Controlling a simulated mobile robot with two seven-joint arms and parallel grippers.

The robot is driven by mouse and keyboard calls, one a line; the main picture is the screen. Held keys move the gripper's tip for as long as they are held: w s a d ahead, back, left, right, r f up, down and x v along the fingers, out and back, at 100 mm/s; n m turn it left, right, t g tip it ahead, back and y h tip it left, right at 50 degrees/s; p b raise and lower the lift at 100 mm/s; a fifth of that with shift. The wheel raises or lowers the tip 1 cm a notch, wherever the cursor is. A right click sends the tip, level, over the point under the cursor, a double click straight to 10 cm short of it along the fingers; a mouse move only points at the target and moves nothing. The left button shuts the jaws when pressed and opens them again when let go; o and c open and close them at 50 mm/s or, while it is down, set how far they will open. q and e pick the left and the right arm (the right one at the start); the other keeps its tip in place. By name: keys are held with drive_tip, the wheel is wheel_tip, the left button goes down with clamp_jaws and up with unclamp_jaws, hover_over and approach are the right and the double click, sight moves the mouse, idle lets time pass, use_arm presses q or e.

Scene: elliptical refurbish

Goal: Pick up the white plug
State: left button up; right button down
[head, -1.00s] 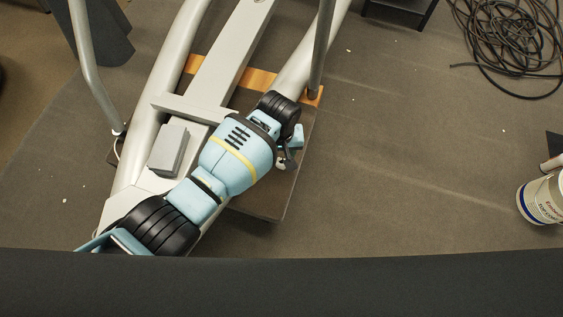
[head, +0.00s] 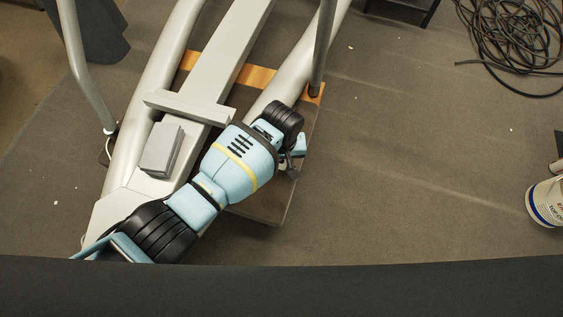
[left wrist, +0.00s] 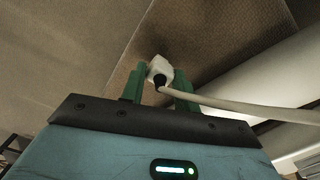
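The white plug (left wrist: 160,68) shows in the left wrist view at the tips of my left gripper's green fingers (left wrist: 159,83). The fingers stand apart, one on each side of the plug; I cannot see whether they touch it. A dark end joins the plug to a pale cable (left wrist: 235,106) that runs off to the right, past the right-hand finger. In the head view my left gripper (head: 291,168) is small and mostly behind my wrist, over the brown board's right edge, and the plug cannot be made out. My right gripper is out of view.
A brown board (head: 262,206) lies under a grey metal frame (head: 205,90) with tubes on both sides. A thin upright post (head: 323,50) stands close beyond my left wrist. A coiled black cable (head: 510,40) and a white bucket (head: 548,202) are right. Floor between is clear.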

use_arm(q)
drive_tip(key=shift+c, duration=1.4)
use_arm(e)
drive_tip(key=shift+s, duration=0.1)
